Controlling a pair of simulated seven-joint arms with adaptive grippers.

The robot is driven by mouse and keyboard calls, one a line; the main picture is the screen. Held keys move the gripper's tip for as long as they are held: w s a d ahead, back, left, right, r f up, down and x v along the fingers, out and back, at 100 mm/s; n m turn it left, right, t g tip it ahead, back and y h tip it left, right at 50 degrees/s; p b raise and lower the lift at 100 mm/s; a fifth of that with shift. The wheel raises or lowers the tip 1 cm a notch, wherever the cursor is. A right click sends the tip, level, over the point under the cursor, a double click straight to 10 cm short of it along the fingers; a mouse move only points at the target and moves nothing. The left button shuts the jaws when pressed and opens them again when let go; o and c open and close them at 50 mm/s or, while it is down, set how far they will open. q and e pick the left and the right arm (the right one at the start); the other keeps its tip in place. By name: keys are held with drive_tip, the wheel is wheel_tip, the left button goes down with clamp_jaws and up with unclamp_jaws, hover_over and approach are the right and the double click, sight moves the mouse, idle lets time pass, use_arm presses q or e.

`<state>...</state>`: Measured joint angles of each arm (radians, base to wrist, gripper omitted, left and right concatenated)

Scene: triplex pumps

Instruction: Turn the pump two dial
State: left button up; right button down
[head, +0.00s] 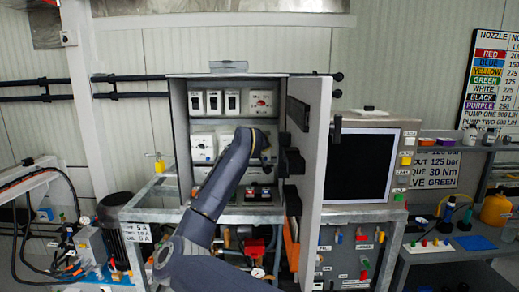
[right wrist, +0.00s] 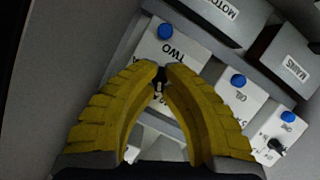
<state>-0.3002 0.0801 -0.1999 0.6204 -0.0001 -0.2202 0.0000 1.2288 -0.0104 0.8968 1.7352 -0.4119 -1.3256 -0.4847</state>
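The pump two dial (right wrist: 160,82) is a small black knob on a light panel (right wrist: 150,45) marked TWO, below a blue round button (right wrist: 166,31). In the right wrist view, my right gripper (right wrist: 161,72) has its yellow ribbed fingertips drawn close together, one on each side of the knob. They appear shut on it and hide part of it. In the head view my right arm reaches into the open grey cabinet (head: 180,130), where its fingers are too small to make out clearly. My left gripper is not in view.
The cabinet door (head: 313,150) stands open just right of my arm. Other panels with blue buttons, marked OIL (right wrist: 240,98), and a box marked MAINS (right wrist: 290,55) sit close by. A dark screen (head: 360,165) stands right of the door.

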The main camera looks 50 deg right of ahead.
drive_tip(key=c, duration=1.5)
unclamp_jaws()
drive_tip(key=v, duration=1.2)
